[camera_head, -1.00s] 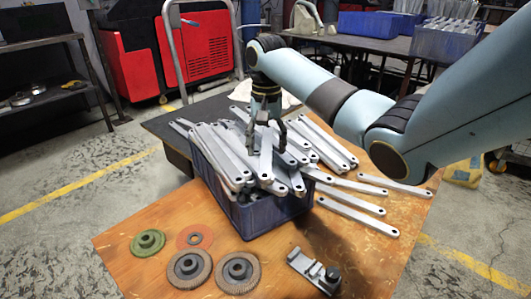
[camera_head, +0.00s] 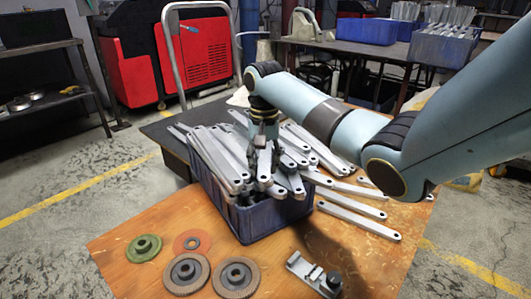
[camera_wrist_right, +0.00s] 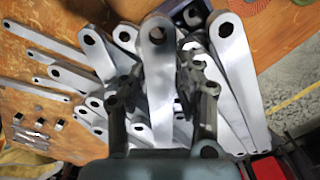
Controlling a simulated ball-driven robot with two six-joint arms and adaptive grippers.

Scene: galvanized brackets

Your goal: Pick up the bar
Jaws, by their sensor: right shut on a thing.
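Galvanized bars with a hole near each end are heaped in a blue crate (camera_head: 262,219) on the wooden table. My right gripper (camera_head: 264,140) points down over the heap, shut on a bar (camera_head: 264,165). In the right wrist view that bar (camera_wrist_right: 157,75) lies between the fingers of the gripper (camera_wrist_right: 160,105), its holed end toward the top of the picture. Other bars press close around it, and I cannot tell whether it is clear of them. My left gripper is not in view.
Loose bars (camera_head: 352,204) lie on the wooden table (camera_head: 130,225) right of the crate. Grinding discs (camera_head: 187,272) and a small metal clamp (camera_head: 312,271) lie in front. Farther blue crates (camera_head: 440,50) stand on a back table. The table's front left is partly clear.

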